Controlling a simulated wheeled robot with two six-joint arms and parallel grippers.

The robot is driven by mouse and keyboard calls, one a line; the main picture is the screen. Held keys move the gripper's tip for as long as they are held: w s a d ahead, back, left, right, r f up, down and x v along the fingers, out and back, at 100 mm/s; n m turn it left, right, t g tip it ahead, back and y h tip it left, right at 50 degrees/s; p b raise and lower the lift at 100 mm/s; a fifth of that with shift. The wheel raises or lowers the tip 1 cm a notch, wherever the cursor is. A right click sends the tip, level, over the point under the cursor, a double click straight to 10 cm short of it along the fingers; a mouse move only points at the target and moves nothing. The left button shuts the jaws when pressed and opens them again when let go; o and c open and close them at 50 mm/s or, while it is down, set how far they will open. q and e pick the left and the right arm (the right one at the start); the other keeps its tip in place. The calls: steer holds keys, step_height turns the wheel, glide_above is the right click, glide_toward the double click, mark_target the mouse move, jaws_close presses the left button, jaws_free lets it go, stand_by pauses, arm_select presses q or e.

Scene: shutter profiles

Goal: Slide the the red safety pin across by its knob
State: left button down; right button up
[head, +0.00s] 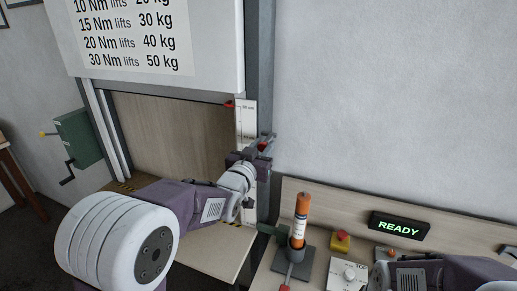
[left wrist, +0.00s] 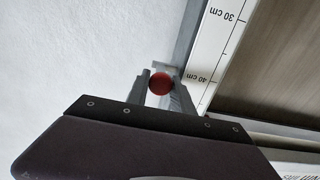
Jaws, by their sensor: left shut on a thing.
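The red knob of the safety pin (left wrist: 160,84) sits between the two fingers of my left gripper (left wrist: 160,92) in the left wrist view. In the head view a small red spot of the knob (head: 262,146) shows at my left gripper (head: 264,143), by the grey upright post beside the shutter. The left gripper is shut on the knob. The pin's shaft is mostly hidden by the fingers and the bracket. My right arm (head: 430,275) shows at the lower right of the head view, and its fingertips are not visible.
A white centimetre scale (head: 247,120) with a red pointer (head: 229,104) runs beside the post. A bench at the lower right holds an orange cylinder (head: 301,210) in a grey stand, a red button (head: 342,237) and a READY display (head: 399,227). A green crank box (head: 78,138) is at left.

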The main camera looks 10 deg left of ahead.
arm_select(q)
steer(key=c, duration=1.5)
jaws_free()
steer(key=o, duration=0.4)
steer(key=shift+d, duration=0.45)
steer(key=shift+s+a, duration=0.15)
steer(key=shift+a, duration=0.05)
steer(key=s+b, duration=0.1)
steer(key=s, duration=0.2)
steer(key=s+a+b, duration=0.1)
steer(key=s, duration=0.1)
steer(key=s+b, duration=0.1)
steer(key=s, duration=0.2)
steer(key=shift+s+a, duration=0.2)
steer(key=shift+s, duration=0.15)
arm_select(e)
step_height(320, 180, down, 3)
steer(key=shift+d+f, duration=0.15)
